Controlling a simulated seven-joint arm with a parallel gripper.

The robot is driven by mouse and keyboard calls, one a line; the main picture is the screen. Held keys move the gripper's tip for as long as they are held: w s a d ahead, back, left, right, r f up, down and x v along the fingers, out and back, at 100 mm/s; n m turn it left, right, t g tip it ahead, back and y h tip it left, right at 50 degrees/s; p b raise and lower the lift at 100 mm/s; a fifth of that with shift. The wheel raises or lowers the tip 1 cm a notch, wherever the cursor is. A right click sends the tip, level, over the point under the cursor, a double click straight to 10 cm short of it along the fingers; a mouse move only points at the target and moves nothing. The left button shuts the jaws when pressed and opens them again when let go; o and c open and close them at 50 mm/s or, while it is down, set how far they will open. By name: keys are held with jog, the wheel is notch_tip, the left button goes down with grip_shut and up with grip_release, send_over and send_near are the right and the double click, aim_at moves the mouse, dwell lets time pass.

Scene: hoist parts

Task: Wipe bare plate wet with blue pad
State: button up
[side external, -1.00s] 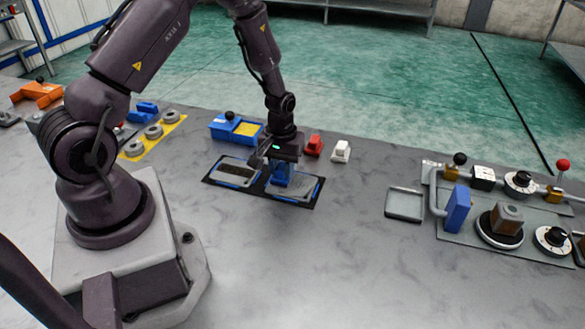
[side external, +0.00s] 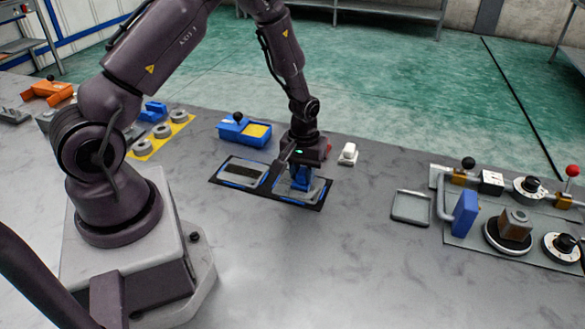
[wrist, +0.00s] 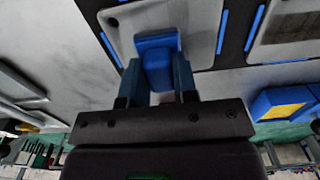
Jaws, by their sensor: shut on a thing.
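A black mat (side external: 222,183) holds two plates side by side, edged with blue strips. The left plate (side external: 242,172) carries a dark rectangular patch; it also shows at the right of the wrist view (wrist: 296,28). The right plate (side external: 313,191) looks plain grey and fills the upper middle of the wrist view (wrist: 200,22). My gripper (side external: 301,175) is over this right plate, shut on the blue pad (wrist: 157,52). The pad is at the plate's surface; I cannot tell whether it touches. My gripper hides part of the pad and plate.
A blue tray (side external: 233,134) with a yellow pad and black knob stands behind the mat. An empty grey tray (side external: 411,206) and a fixture panel (side external: 470,240) lie right. The front table is clear.

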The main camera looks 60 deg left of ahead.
jog(key=w+d, duration=0.3)
jog(key=shift+w+d, duration=0.2)
jog(key=shift+s+d, duration=0.5)
jog(key=shift+s+a, duration=3.9)
jog(key=shift+s, duration=0.1)
jog(key=shift+w+d, duration=3.85)
jog(key=shift+w+d+r, duration=0.15)
notch_tip(320, 180, up, 8)
